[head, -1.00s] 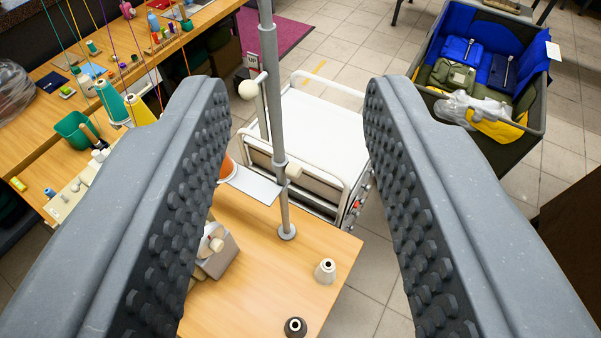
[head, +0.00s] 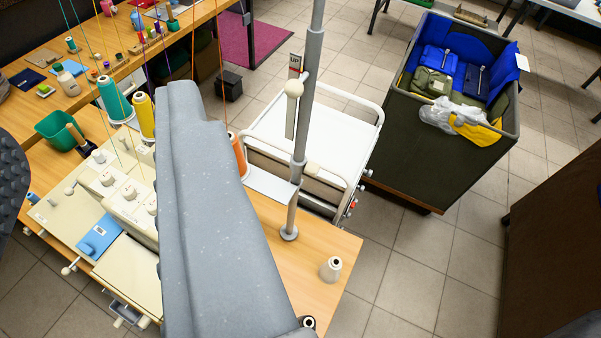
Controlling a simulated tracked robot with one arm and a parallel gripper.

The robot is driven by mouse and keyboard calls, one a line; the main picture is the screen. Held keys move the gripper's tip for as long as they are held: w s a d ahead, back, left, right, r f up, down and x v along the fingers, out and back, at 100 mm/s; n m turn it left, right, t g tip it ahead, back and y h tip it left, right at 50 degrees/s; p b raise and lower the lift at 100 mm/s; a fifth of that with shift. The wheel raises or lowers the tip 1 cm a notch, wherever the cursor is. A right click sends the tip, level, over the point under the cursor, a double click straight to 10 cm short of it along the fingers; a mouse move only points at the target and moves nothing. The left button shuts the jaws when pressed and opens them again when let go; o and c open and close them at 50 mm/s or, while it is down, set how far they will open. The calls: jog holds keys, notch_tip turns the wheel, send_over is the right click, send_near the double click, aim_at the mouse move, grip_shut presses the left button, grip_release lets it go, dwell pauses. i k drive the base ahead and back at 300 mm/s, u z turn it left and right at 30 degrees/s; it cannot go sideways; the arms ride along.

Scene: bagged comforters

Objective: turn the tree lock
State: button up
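A grey upright pole (head: 302,130) stands on the wooden table, its round foot near the table's right edge. A lever with a pale ball knob (head: 293,88) sits at the pole's left side, by a small plate marked "UP" (head: 295,62). I cannot tell which of these is the tree lock. My gripper (head: 97,118) is open, its grey studded fingers wide apart and nothing held. The pole and ball knob are right of both fingers, apart from them in the picture. The right finger hides part of the table and machine.
A cream embroidery machine (head: 115,190) with thread cones stands at left. A white cart (head: 325,130) is behind the pole, and a dark bin (head: 420,150) with bags stands right.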

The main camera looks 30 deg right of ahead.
aim_at(311, 168)
jog(key=z, duration=0.05)
jog(key=k, duration=0.95)
jog(key=z, duration=0.4)
jog(key=i, duration=1)
jog(key=u, duration=0.05)
